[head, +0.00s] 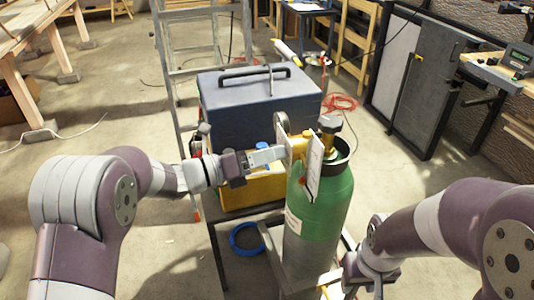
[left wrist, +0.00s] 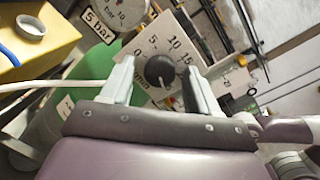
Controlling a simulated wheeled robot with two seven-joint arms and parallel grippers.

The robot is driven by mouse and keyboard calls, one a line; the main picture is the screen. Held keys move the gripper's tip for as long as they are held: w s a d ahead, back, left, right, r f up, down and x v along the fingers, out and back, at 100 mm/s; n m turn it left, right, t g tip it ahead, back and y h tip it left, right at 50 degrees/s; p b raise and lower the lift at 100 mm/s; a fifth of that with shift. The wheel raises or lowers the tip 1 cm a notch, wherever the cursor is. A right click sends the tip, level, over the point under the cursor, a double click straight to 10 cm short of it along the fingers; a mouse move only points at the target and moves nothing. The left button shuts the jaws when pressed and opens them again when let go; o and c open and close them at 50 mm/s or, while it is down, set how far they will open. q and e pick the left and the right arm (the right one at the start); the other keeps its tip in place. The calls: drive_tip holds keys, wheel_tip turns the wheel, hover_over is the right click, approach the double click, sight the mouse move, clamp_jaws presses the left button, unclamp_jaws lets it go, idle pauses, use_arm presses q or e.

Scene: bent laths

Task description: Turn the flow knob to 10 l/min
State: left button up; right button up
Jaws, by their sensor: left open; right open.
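The black flow knob (left wrist: 160,71) sits on a pale dial plate (left wrist: 178,32) marked 0, 5, 10, 15 and l/min in the left wrist view. I cannot clearly read where its pointer stands. My left gripper (left wrist: 160,88) is open, with one finger on each side of the knob; contact cannot be told. In the head view my left gripper (head: 272,154) reaches the brass regulator (head: 299,145) on the green gas cylinder (head: 320,208), and the knob is hidden. My right gripper (head: 368,284) is low at the right of the cylinder, open, partly hidden by its arm.
A round gauge (left wrist: 122,10) and a "5 bar" label (left wrist: 97,25) are close to the dial. A ladder (head: 182,60) stands behind. A blue hose coil (head: 245,239) lies low.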

use_arm(q)
drive_tip(key=c, duration=1)
drive_tip(key=shift+c, duration=0.2)
drive_tip(key=shift+n, duration=0.3)
drive_tip(key=shift+w+a+r+n+g+p, duration=0.1)
drive_tip(key=shift+n+g+p, duration=0.45)
drive_tip(key=shift+n+p, duration=2.75)
drive_tip(key=shift+w+d+n+g+p, duration=0.1)
drive_tip(key=shift+n+g+p, duration=0.4)
drive_tip(key=shift+n+p, duration=2.8)
drive_tip(key=shift+a+r+n+g+p, duration=0.1)
drive_tip(key=shift+n+g+p, duration=0.85)
drive_tip(key=shift+n, duration=4.35)
drive_tip(key=shift+f+p, duration=0.1)
drive_tip(key=shift+p, duration=0.35)
